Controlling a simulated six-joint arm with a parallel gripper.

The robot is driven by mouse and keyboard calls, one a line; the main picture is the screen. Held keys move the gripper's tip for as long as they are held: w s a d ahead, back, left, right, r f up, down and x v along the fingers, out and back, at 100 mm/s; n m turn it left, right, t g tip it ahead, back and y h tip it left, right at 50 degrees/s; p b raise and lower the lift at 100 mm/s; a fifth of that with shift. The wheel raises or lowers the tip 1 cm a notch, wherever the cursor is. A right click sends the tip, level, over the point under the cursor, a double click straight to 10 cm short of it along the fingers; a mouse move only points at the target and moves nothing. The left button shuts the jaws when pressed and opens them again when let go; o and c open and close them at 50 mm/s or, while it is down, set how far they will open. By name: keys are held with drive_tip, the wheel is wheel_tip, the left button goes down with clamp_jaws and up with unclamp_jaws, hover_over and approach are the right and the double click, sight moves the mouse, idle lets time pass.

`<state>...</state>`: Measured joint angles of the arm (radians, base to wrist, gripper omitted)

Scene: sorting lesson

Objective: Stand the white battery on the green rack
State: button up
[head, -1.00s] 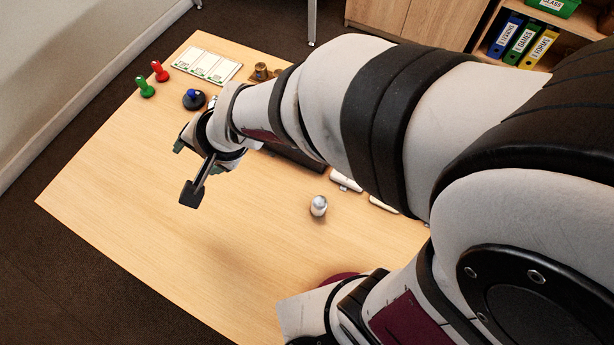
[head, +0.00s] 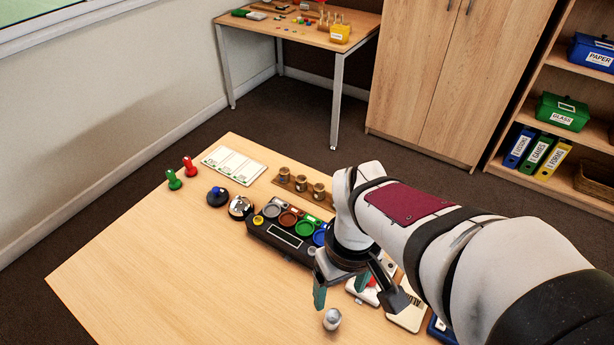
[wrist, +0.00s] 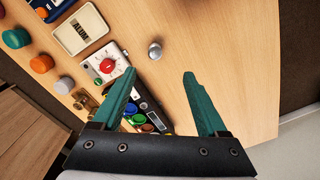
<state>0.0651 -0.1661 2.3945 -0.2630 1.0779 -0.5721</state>
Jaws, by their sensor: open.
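The white battery (head: 332,319), a short pale cylinder with a silvery look, stands on the bare wood near the front of the table. In the wrist view the battery (wrist: 155,50) lies beyond my fingertips, roughly in line with the gap between them. My gripper (head: 357,292) is open and empty, above the table just behind the battery; its teal fingers show in the wrist view (wrist: 160,80). I see no separate green rack; a green round place (head: 305,228) is on the black sorting unit (head: 283,241), partly hidden by my arm.
The black unit also has grey, brown and blue places. A chrome bell (head: 240,207), a blue-topped black knob (head: 217,196), and green (head: 173,180) and red (head: 189,165) pegs stand to the left. A red-dial device (wrist: 109,65) lies beside the unit. The front left table is clear.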

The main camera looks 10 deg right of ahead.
sight(334, 315)
drive_tip(key=shift+n, duration=0.7)
drive_tip(key=f, duration=0.5)
drive_tip(key=w+f, duration=0.1)
drive_tip(key=f, duration=1)
drive_tip(key=shift+w+d+f, duration=0.2)
drive_tip(key=shift+w+f, duration=0.1)
clamp_jaws()
